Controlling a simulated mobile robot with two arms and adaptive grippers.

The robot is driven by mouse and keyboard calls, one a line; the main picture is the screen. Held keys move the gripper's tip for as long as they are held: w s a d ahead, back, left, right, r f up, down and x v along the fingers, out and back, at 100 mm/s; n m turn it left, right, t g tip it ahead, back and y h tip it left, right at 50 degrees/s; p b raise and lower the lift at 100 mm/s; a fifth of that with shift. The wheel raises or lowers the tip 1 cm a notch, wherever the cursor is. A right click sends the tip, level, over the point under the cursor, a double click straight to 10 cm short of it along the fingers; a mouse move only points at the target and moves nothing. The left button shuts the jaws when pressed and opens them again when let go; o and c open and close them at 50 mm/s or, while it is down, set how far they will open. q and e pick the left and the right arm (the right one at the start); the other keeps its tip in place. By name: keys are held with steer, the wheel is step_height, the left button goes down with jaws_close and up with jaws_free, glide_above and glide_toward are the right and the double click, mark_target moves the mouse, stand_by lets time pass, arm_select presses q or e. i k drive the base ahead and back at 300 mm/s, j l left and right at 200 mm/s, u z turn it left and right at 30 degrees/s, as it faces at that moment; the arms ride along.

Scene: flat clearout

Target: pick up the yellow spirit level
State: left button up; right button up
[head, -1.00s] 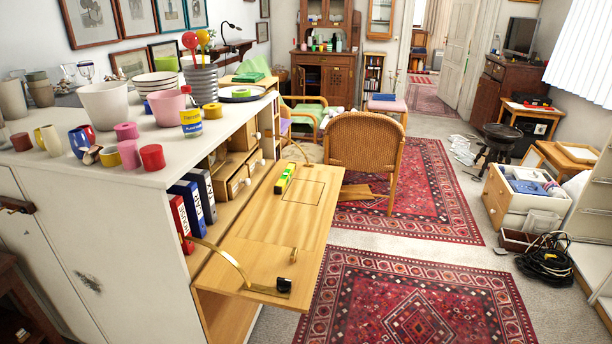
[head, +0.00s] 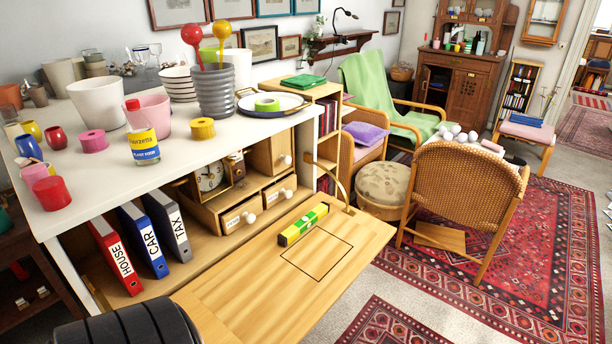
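The yellow spirit level (head: 303,224), a short bar with green and dark parts, lies on the lowered wooden desk flap (head: 240,287). It lies near the flap's back edge, beside a thin dark square outline on the wood. Nothing touches it from above. Neither gripper can be made out in the head view. A dark ribbed rounded shape at the bottom left edge may be part of my own body.
Red, blue and grey binders (head: 142,240) stand left in the cabinet opening, with small drawers (head: 243,213) behind the level. Cups, pots and a bottle (head: 142,137) crowd the white top (head: 216,133). A curved brass stay (head: 335,177) rises by the flap's far corner. A wicker chair (head: 463,187) stands right.

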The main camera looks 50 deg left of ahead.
mark_target(292, 232)
steer(key=i, duration=0.65)
steer(key=i+j+z, duration=0.15)
steer(key=i, duration=1.2)
steer(key=i+u, duration=0.15)
steer(key=u, duration=0.25)
steer(key=i+u, duration=0.1)
steer(key=u, duration=0.3)
steer(key=i+l+u, duration=0.1)
steer(key=u, duration=0.3)
steer(key=i+l+u, duration=0.1)
steer(key=u, duration=0.3)
steer(key=l, duration=0.1)
